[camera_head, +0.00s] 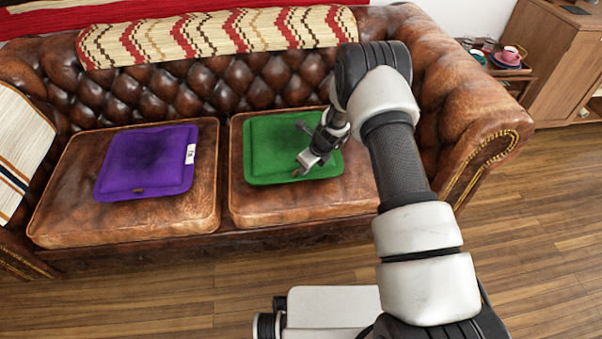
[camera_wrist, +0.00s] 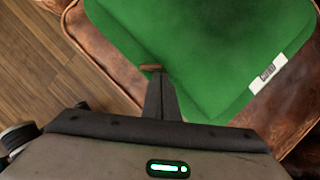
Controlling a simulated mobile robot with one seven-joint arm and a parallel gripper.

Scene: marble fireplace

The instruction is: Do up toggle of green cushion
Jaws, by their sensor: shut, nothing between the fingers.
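The green cushion (camera_head: 270,150) lies flat on the right seat of the brown leather sofa. It fills much of the wrist view (camera_wrist: 210,40), with a white label (camera_wrist: 268,73) on one edge. A small brown toggle (camera_wrist: 151,67) shows at the cushion's edge, right at my fingertips. My gripper (camera_head: 298,172) is over the front right part of the cushion, pointing down. In the wrist view my gripper (camera_wrist: 160,76) is shut, with nothing held. I cannot tell whether the tips touch the toggle. Any loop is hidden or too small to see.
A purple cushion (camera_head: 150,160) with a white label lies on the left seat. The sofa's right armrest (camera_head: 475,115) rises beside my arm. A side table with cups (camera_head: 508,56) and a wooden cabinet (camera_head: 560,60) stand behind it. The wooden floor in front is clear.

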